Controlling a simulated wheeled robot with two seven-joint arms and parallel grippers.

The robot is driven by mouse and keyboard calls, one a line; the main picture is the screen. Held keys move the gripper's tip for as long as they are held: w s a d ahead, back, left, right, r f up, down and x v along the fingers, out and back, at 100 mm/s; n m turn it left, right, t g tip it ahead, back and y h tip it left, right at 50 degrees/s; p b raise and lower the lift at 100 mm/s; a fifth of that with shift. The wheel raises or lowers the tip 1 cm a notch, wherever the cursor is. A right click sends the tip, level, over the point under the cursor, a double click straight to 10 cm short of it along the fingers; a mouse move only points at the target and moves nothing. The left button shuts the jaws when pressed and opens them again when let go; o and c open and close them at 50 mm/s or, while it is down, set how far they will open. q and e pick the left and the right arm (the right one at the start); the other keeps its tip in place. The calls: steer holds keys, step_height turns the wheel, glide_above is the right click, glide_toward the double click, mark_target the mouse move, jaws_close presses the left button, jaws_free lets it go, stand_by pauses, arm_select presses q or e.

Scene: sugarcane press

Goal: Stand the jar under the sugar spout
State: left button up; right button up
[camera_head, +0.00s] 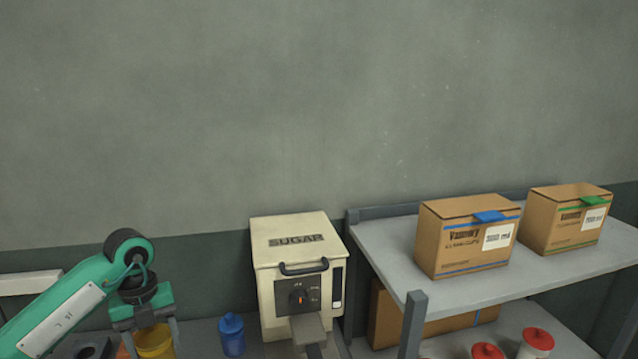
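The cream sugar machine (268,290) stands against the wall, labelled SUGAR, with a black handle and a dial. Its grey spout (308,328) juts out at the front, and the space under it is cut off by the lower picture edge. My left gripper (150,343) points down left of the machine, with its fingers apart. A yellow container (155,346) shows between the fingers; I cannot tell whether they touch it or it stands behind them. A blue lidded jar (231,337) stands upright between the gripper and the machine. My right gripper is not in view.
A grey shelf (388,250) right of the machine carries two cardboard boxes (468,243) (562,222). Red-lidded jars (537,340) stand below it. An orange item (122,352) and a dark grey part (88,348) show partly near the gripper.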

mark_target(167, 358)
arm_select(q)
steer(key=m, duration=0.2)
steer(key=d+m, duration=0.1)
steer(key=s+f+m, duration=0.1)
steer(key=m, duration=0.1)
steer(key=shift+d+f+m+y, duration=0.1)
steer(key=shift+d+m+y, duration=0.2)
steer(key=shift+d+y, duration=0.1)
steer(key=m, duration=0.1)
steer(key=d+m, duration=0.1)
steer(key=m, duration=0.1)
steer(key=s+f+m, duration=0.1)
steer(key=m, duration=0.1)
steer(key=shift+d+y, duration=0.15)
steer(key=shift+y, duration=0.15)
steer(key=s+d+f+m+t, duration=0.1)
steer(key=s+d+f+m, duration=0.2)
steer(key=m, duration=1.3)
steer(key=s+d+f+m+t, duration=0.1)
steer(key=s+d+f+m, duration=0.2)
steer(key=m, duration=1.2)
steer(key=s+d, duration=0.1)
steer(key=s, duration=0.2)
steer(key=shift+s+d+f+m+t, duration=0.2)
steer(key=shift+d+m+t, duration=0.1)
steer(key=shift+m, duration=0.1)
